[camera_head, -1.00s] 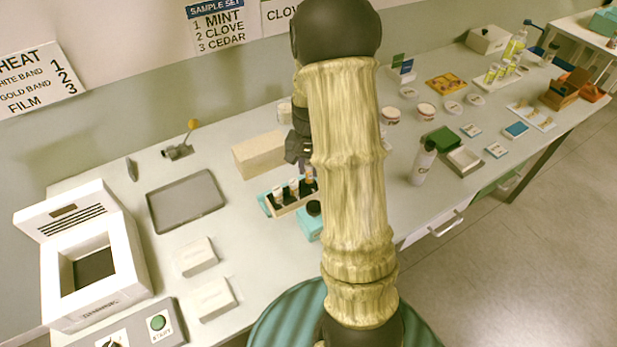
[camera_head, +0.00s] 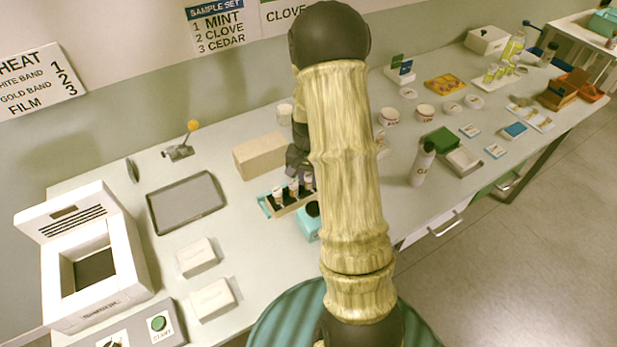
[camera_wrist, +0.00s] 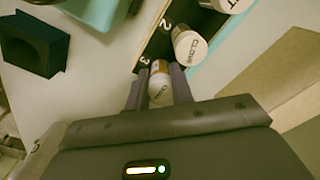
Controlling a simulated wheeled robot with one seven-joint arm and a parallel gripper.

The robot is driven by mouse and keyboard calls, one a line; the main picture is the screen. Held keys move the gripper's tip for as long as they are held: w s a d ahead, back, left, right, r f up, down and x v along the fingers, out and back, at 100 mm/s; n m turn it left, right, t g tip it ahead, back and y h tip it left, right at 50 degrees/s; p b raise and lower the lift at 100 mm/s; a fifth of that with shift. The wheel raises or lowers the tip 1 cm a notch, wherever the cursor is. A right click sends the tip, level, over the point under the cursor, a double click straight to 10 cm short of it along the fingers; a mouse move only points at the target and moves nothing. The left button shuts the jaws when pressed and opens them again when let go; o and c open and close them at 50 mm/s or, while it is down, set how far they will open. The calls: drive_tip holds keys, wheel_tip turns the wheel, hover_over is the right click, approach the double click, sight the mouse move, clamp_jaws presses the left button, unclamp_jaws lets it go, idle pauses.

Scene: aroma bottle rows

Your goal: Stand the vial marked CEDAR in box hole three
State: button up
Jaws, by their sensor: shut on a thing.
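My gripper (camera_wrist: 158,88) is shut on a vial (camera_wrist: 160,86) with a white cap and an orange-brown band; the cap's lettering is too small to read. The vial is upright at the end of the dark-topped box (camera_wrist: 155,47), beside the number 3. I cannot tell how deep it sits in hole three. A vial marked CLOVE (camera_wrist: 188,48) stands by number 2, and another white-capped vial (camera_wrist: 232,4) is beyond it, partly cut off. In the head view the box (camera_head: 291,207) holds the row of vials, and my gripper (camera_head: 299,172) is partly hidden by my arm.
A beige block (camera_head: 259,155) stands behind the box. A teal block with a dark opening (camera_head: 307,226) is close in front. A grey tray (camera_head: 186,203) and two white boxes (camera_head: 197,258) lie to the left. A white bottle (camera_head: 421,165) stands to the right.

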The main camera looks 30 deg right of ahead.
drive_tip(key=o, duration=1)
drive_tip(key=shift+f, duration=0.1)
wheel_tip(320, 180, up, 12)
drive_tip(key=shift+r, duration=0.15)
drive_tip(key=s+a+n+t, duration=0.1)
drive_tip(key=s+a+n, duration=0.2)
drive_tip(key=s+a, duration=0.1)
drive_tip(key=s+a+n, duration=0.2)
drive_tip(key=s+a, duration=0.2)
drive_tip(key=a, duration=0.1)
drive_tip(key=s+a+n+t, duration=0.1)
drive_tip(key=s+a+n, duration=0.2)
drive_tip(key=s+a, duration=0.1)
drive_tip(key=shift+s+a+r+n+t, duration=0.2)
drive_tip(key=shift+a+r+n+t, duration=0.05)
drive_tip(key=shift+r+n+t, duration=0.05)
